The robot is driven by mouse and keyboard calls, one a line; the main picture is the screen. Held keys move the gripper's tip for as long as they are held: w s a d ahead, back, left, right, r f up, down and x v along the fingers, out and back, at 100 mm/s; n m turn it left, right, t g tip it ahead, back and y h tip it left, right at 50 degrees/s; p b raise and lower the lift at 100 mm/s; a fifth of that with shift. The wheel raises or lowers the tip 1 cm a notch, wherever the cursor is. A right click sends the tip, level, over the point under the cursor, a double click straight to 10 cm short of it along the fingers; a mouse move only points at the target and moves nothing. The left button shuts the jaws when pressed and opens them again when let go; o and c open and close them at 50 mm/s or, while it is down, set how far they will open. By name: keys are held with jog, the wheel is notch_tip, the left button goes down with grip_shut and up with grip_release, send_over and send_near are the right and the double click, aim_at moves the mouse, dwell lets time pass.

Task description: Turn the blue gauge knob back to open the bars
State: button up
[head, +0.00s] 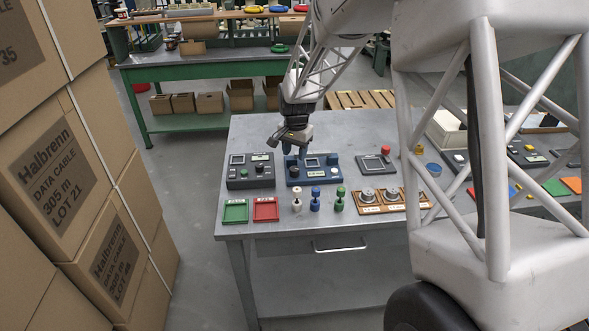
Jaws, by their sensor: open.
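The blue gauge (313,178) sits on the grey metal table, toward its middle left, with a small dark screen on top. A blue knob (333,160) shows at its right end. Small detail on the gauge, including any bars and the knob's exact angle, is too fine to tell. My gripper (294,153) points down just over the left end of the gauge, with its fingers apart. It hides part of the gauge's left back corner. I cannot tell whether the fingertips touch anything there.
A dark gauge (250,178) stands close on the left, a grey one with a red knob (385,151) on the right. In front are green (235,211) and red (266,209) trays, white, blue and green spools, and a brown board (370,209). Stacked cartons (60,185) stand left.

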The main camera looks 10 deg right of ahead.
aim_at(295, 169)
jog(key=shift+f, duration=3.6)
jog(key=shift+c, duration=0.3)
jog(key=c, duration=0.6)
